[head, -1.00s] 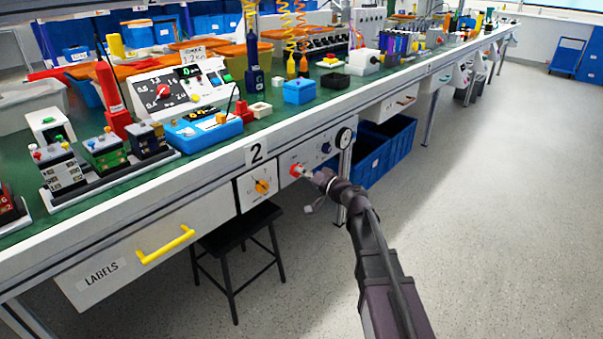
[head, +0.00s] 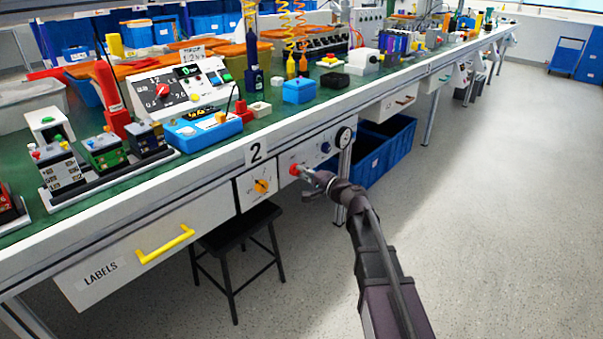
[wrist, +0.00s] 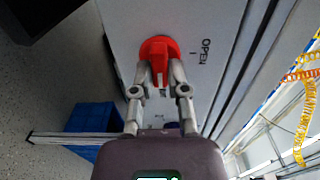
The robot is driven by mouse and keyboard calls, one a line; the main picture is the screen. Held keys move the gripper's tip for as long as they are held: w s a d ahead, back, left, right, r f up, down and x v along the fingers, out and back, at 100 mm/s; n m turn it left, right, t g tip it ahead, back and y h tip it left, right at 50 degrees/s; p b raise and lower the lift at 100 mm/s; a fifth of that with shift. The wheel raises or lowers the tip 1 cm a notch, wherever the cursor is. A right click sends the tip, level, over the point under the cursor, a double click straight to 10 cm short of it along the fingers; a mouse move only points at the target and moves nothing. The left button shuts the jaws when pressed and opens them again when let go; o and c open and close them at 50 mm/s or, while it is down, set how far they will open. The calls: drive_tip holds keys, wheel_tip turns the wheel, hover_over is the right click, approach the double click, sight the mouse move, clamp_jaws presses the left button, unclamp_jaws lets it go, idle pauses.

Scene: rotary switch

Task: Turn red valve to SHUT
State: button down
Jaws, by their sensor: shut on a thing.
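The red valve (head: 295,169) is a small knob on the pale panel under the bench front. In the wrist view the red valve (wrist: 157,48) has a round base and a raised bar handle. My gripper (wrist: 159,70) has its two fingers on either side of that bar, shut on it. It also shows in the head view (head: 305,172), reaching the valve from the right. An OPEN label (wrist: 205,52) with a short line mark is printed beside the valve. I cannot see a SHUT label. The fingers hide part of the handle.
A yellow rotary switch (head: 262,186) is left of the valve, and a round gauge (head: 344,137) and blue knob (head: 326,147) are to its right. A black stool (head: 238,229) stands below. A blue bin (head: 385,145) is under the bench. Floor at right is clear.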

drive_tip(key=shift+d, duration=0.1)
drive_tip(key=c, duration=0.6)
unclamp_jaws()
drive_tip(key=shift+c, duration=0.2)
drive_tip(key=v, duration=1.2)
